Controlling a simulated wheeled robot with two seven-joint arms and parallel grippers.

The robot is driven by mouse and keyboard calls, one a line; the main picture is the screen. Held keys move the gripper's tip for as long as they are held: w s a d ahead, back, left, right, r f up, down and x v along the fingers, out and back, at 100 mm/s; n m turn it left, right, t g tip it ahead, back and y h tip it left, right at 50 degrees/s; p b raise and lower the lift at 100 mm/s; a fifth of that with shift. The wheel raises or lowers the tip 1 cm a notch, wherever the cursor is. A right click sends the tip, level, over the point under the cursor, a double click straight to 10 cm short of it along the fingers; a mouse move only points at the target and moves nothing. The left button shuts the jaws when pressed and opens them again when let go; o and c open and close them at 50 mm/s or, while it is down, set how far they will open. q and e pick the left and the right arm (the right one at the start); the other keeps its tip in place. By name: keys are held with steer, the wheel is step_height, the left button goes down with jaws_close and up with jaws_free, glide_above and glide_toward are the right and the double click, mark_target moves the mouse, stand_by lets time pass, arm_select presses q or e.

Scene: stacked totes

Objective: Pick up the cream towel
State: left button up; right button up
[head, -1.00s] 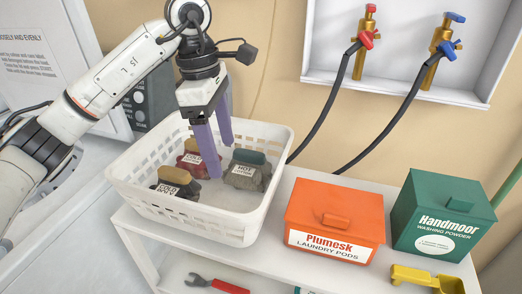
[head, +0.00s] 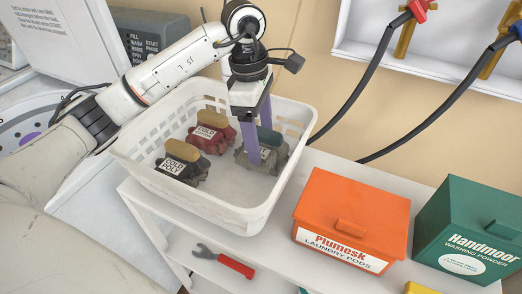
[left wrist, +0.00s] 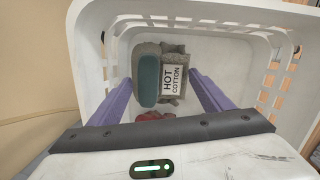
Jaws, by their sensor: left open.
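A beige-grey cloth bundle (head: 278,160) with a teal top and a HOT COTTON label lies at the right in the white basket (head: 235,216). It is the palest of the three bundles and the likeliest cream towel. It also shows in the left wrist view (left wrist: 170,99), between the purple fingers. My left gripper (head: 261,152) points down with its fingers open around or just above this bundle; contact is not clear. In the left wrist view the gripper (left wrist: 159,78) has a finger on each side of it. My right gripper is not in view.
A red bundle (head: 202,141) and a dark COLD POLY bundle (head: 189,181) lie left in the basket. The basket walls stand close around. An orange box (head: 352,215) and a green box (head: 470,225) stand to the right. A red-handled wrench (head: 235,266) lies on the lower shelf.

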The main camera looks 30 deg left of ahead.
arm_select(q)
steer(key=shift+d+f, duration=0.1)
steer(key=shift+f, duration=0.65)
steer(key=c, duration=1)
steer(key=shift+o, duration=0.2)
steer(key=shift+r, duration=0.1)
